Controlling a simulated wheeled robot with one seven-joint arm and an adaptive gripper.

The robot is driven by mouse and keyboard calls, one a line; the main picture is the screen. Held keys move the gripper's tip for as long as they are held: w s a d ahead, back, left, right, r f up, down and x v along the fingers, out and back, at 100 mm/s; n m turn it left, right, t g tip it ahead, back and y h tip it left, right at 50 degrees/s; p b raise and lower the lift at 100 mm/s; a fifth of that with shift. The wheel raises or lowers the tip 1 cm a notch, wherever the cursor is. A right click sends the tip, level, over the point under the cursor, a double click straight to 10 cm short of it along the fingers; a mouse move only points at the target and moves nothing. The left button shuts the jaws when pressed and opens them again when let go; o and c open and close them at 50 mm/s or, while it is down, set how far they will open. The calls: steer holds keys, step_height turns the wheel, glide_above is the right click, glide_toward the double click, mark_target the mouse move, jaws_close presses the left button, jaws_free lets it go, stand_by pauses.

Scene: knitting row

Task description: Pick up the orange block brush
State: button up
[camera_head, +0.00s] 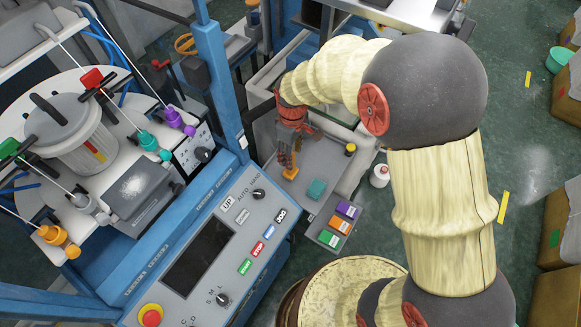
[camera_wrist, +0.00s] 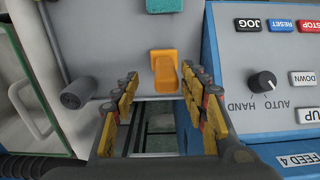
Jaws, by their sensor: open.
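The orange block brush (camera_wrist: 165,70) lies on the grey shelf surface near its edge. In the wrist view it shows between and just beyond my fingertips, closer to the right finger. My gripper (camera_wrist: 160,78) is open, with a finger on each side and nothing held. In the head view my gripper (camera_head: 288,157) points down over the shelf, and the orange brush (camera_head: 290,173) shows at its fingertips, partly hidden. I cannot tell whether a finger touches the brush.
A teal block (camera_head: 317,189) lies near the brush on the grey shelf (camera_head: 333,172). A small yellow-topped dark jar (camera_head: 350,150) stands behind. The blue control panel (camera_head: 215,250) with knobs and buttons is close on the left. A grey cylinder (camera_wrist: 78,92) sits left of my fingers in the wrist view.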

steer(key=f, duration=0.5)
steer(key=shift+s+a+f, duration=0.1)
steer(key=shift+s+a, duration=0.15)
steer(key=shift+s, duration=0.05)
steer(key=c, duration=0.4)
steer(key=c, duration=0.7)
jaws_close()
